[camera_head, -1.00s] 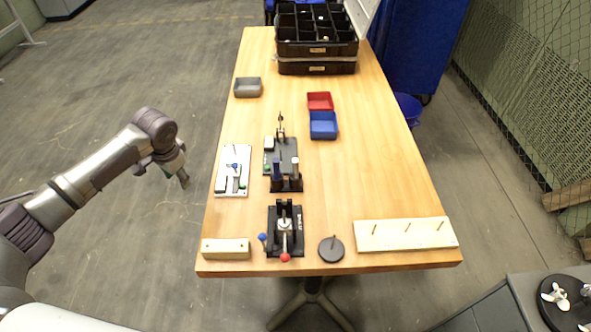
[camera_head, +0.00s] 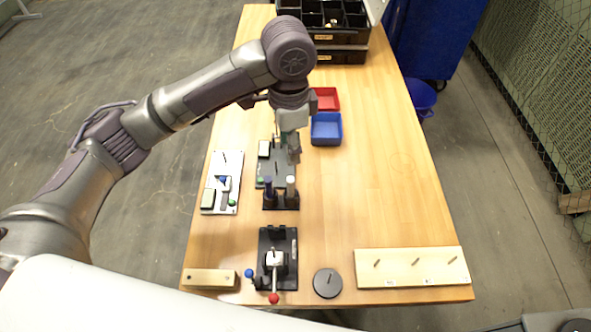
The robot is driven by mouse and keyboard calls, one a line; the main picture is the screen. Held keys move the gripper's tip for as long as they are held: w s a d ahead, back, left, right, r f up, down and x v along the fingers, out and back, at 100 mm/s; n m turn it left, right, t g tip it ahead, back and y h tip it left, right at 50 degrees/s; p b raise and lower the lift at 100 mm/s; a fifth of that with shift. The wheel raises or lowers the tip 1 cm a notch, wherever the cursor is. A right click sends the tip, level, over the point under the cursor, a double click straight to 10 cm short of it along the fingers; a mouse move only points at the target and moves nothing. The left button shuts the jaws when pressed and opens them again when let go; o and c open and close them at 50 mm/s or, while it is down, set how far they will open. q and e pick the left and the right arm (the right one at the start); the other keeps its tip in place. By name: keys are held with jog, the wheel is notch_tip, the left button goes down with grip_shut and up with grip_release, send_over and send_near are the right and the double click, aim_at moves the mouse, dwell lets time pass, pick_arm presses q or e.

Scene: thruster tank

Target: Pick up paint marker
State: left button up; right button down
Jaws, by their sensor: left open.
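My left gripper (camera_head: 292,156) is open and points down over the grey-green board (camera_head: 268,177), behind a small black stand (camera_head: 281,202). Two upright, marker-like things stand in the black stand: a dark blue one (camera_head: 269,190) on the left and a white-topped one (camera_head: 290,185) on the right. I cannot tell for sure which is the paint marker. The gripper is close behind the white-topped one and nothing shows between its fingers. My right gripper is not in view.
A black clamp fixture (camera_head: 265,241) with red and blue knobs, a wooden block (camera_head: 209,279), a dark disc (camera_head: 327,283) and a pegged board (camera_head: 411,267) line the front. A white panel (camera_head: 212,192) lies left; red (camera_head: 328,98) and blue (camera_head: 326,129) bins stand behind. The table's right middle is clear.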

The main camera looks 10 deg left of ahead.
pick_arm(q)
send_over(290, 179)
notch_tip(290, 179, down, 5)
jog(key=shift+r, duration=0.15)
notch_tip(290, 179, down, 3)
jog(key=shift+w+r, duration=0.15)
jog(key=shift+f, duration=0.95)
jog(key=f, duration=0.3)
jog(key=shift+s+f+p, duration=0.2)
jog(key=shift+f+p, duration=0.05)
jog(key=shift+p, duration=0.1)
jog(key=shift+f, duration=0.3)
jog(key=shift+c, duration=0.2)
grip_shut()
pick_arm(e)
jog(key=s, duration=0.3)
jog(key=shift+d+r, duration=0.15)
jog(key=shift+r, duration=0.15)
